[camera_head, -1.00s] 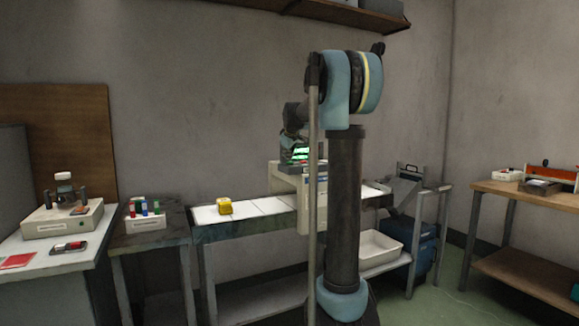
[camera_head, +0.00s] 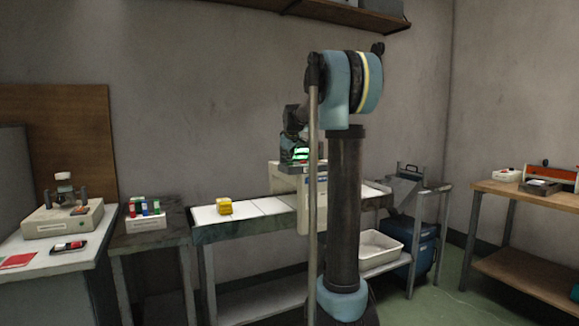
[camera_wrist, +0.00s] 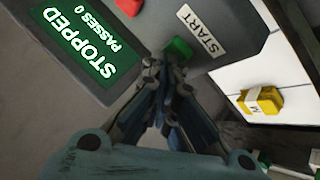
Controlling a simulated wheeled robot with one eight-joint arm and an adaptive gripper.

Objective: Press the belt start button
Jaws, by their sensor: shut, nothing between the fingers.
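The green start button (camera_wrist: 179,48) sits beside a white START label (camera_wrist: 201,30) on the grey control panel in the wrist view. My gripper (camera_wrist: 163,62) is shut and empty, with its fingertips close to the button and partly in front of it. I cannot tell whether they touch it. The green display (camera_wrist: 88,50) reads STOPPED, PASSES 0. A red button (camera_wrist: 130,6) is partly cut off at the top. In the head view the lit display (camera_head: 301,153) shows, but my arm hides the buttons and fingertips. The white belt (camera_head: 262,207) runs below.
A yellow block (camera_head: 225,206) lies on the belt's left part; it also shows in the wrist view (camera_wrist: 261,101). A side table with a box of coloured items (camera_head: 146,217) stands left. A white bin (camera_head: 380,249) sits under the belt's right end.

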